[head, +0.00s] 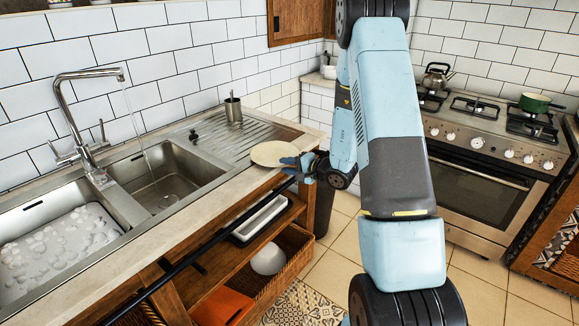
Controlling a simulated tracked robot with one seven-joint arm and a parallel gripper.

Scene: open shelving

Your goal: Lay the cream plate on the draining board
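The cream plate (269,152) shows at the front right part of the draining board (212,143), roughly level, with its right rim at my gripper. My gripper (290,164) reaches in from the right over the counter's front edge and looks shut on that rim. The fingers hide a small part of the rim. I cannot tell whether the plate touches the board or is just above it. The draining board is ridged steel, to the right of the sink bowls.
A metal cup (233,107) stands at the back of the draining board. The tap (78,118) runs into the right bowl (165,173). Below the counter are a white tray (261,218), a white bowl (268,259) and an orange item (222,307). A stove (486,160) stands right.

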